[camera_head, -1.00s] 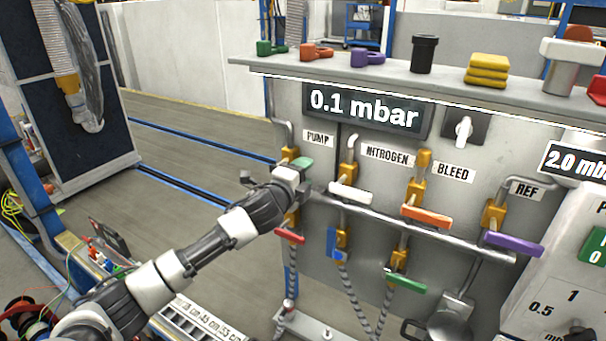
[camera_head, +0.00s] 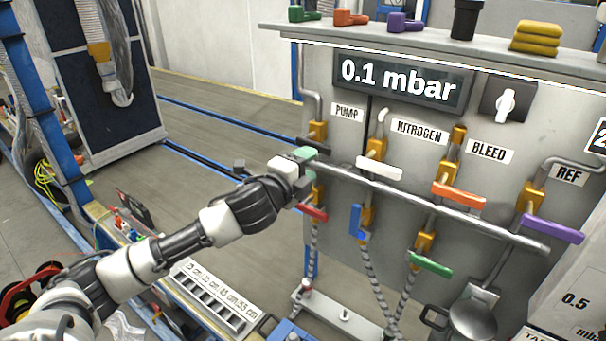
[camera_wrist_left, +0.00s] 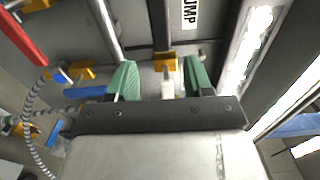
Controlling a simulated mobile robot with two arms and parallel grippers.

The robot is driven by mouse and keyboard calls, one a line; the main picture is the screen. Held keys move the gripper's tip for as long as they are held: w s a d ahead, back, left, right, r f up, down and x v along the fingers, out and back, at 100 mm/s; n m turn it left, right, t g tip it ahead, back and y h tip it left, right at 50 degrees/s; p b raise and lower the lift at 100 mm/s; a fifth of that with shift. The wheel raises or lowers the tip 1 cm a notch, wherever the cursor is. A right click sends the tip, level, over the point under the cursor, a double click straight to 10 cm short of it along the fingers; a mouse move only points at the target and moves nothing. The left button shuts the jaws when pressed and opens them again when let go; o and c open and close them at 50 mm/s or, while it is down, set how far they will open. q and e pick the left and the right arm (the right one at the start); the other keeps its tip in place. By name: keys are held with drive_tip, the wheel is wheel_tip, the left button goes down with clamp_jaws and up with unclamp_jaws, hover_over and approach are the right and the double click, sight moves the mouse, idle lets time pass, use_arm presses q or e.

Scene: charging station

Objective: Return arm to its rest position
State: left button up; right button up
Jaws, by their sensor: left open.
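My left gripper (camera_head: 302,168) is at the left end of the valve panel (camera_head: 440,130), just below the yellow PUMP valve (camera_head: 317,131). Its two green fingers stand apart in the left wrist view (camera_wrist_left: 160,80). A pale handle-like piece (camera_wrist_left: 167,90) shows between them, under a yellow valve body (camera_wrist_left: 165,62); I see no finger pressed on it. My left arm reaches in from the lower left, stretched toward the panel. My right gripper is not in view.
A grey pipe (camera_head: 430,205) runs across the panel front beside my gripper. White, orange (camera_head: 458,195), purple (camera_head: 552,229), red, blue and green (camera_head: 430,264) handles stick out. A shelf (camera_head: 430,53) holds clamps and yellow blocks. Open floor (camera_head: 215,125) lies left of the panel.

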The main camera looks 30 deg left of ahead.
use_arm(q)
drive_tip(key=shift+s, duration=0.65)
drive_tip(key=a+f+n+g+y, duration=0.2)
drive_tip(key=a+f+n+g, duration=0.15)
drive_tip(key=f, duration=1.25)
drive_tip(key=a+f+n+g+y, duration=0.1)
drive_tip(key=a+f+n+g, duration=0.3)
drive_tip(key=f, duration=1.2)
drive_tip(key=s+d+f+n+g+b, duration=0.1)
drive_tip(key=s+f+n, duration=0.1)
drive_tip(key=s+f, duration=0.65)
drive_tip(key=s+d+f+n+g, duration=0.1)
drive_tip(key=s+f+n, duration=0.35)
drive_tip(key=f, duration=0.75)
drive_tip(key=s+d+f+n+g, duration=0.1)
drive_tip(key=s+f, duration=0.5)
drive_tip(key=s, duration=0.6)
drive_tip(key=s+d+f+n+g, duration=0.1)
drive_tip(key=s+d+f+g, duration=0.3)
drive_tip(key=s, duration=0.8)
drive_tip(key=s+d+f+n+g+b, duration=0.1)
drive_tip(key=s+d+f, duration=0.3)
drive_tip(key=s, duration=0.9)
wheel_tip(320, 180, down, 4)
drive_tip(key=shift+d+r+g, duration=0.2)
drive_tip(key=shift+d+g, duration=0.1)
drive_tip(key=shift+g, duration=0.35)
